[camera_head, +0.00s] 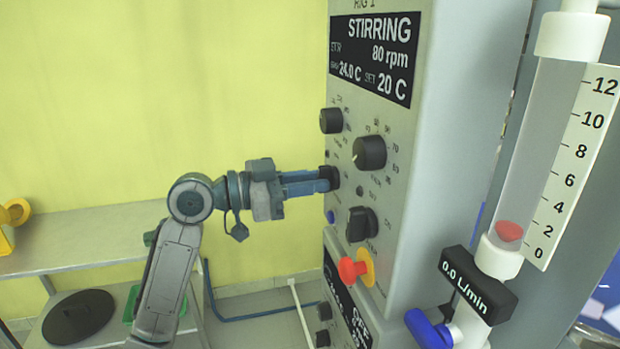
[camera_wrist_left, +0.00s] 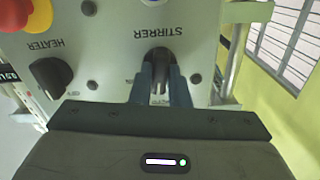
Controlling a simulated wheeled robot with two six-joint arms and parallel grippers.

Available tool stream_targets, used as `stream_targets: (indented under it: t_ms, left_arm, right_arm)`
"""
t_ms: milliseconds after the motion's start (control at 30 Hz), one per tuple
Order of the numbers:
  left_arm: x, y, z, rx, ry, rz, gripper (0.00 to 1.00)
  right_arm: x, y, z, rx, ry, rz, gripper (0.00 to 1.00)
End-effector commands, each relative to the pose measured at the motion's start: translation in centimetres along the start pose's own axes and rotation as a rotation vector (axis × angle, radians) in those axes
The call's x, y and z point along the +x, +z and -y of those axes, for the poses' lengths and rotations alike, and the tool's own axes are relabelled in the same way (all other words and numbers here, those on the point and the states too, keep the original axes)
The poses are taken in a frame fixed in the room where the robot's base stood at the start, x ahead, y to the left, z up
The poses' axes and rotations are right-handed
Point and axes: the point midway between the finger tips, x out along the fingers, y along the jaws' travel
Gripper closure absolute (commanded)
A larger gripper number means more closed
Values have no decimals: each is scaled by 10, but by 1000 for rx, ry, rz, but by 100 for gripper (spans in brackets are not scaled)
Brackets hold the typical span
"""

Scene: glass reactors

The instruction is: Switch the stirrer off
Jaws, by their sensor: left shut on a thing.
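The stirrer knob (camera_wrist_left: 159,66) is a black rotary knob under an upside-down STIRRER label in the left wrist view. In the head view its black edge (camera_head: 334,178) shows at the left side of the grey control panel (camera_head: 345,95). My left gripper (camera_head: 325,180) comes in from the left, and its two blue-grey fingers are shut on this knob, one on each side. The fingers also show in the left wrist view (camera_wrist_left: 160,90). The display (camera_head: 375,55) reads STIRRING, 80 rpm, 24.0 C and SET 20 C. My right gripper is not in view.
The heater knob (camera_wrist_left: 50,77) is beside the stirrer knob. A large dial (camera_head: 369,152) and a red-and-yellow emergency button (camera_head: 353,269) sit close by. A flow meter tube (camera_head: 545,140) stands at right. A metal bench (camera_head: 90,240) is at left.

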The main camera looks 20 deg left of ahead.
Motion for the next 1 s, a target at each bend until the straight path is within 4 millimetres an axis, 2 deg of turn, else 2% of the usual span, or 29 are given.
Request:
stream_targets:
  t_ms: [333, 900, 933, 1000]
  left_arm:
    - [0, 0, 0, -148, 0, 1, 100]
    - [0, 0, 0, -177, 0, 0, 100]
    - [0, 0, 0, -177, 0, 0, 79]
    - [0, 0, 0, -176, 0, 0, 65]
  right_arm:
    - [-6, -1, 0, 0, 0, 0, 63]
    - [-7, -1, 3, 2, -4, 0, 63]
    - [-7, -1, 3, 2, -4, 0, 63]
    - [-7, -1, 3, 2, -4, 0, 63]
